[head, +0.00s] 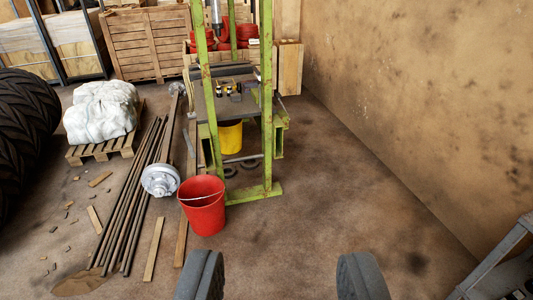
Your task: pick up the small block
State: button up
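My gripper (282,276) shows at the bottom of the view, its two dark pads wide apart with only bare floor between them. It is open and empty. Several small wooden pieces lie scattered on the floor at the left, among them a short piece (100,179) near the pallet and another (94,219) beside the long bars. Small items (236,92) also stand on the bench of the green press frame, too small to make out. I cannot tell which of these is the small block. All of them are well away from my gripper.
A red bucket (204,207) stands before the green press frame (267,130), with a yellow bucket (230,136) under its bench. Long bars (133,195) and an axle hub (160,180) lie left. Tyres (25,125) stand far left, a grey metal stand (500,262) lower right.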

aim_at(235, 98)
jog(key=i, duration=2.35)
jog(key=u, duration=1.95)
jog(key=i, duration=0.95)
jog(key=z, duration=1.85)
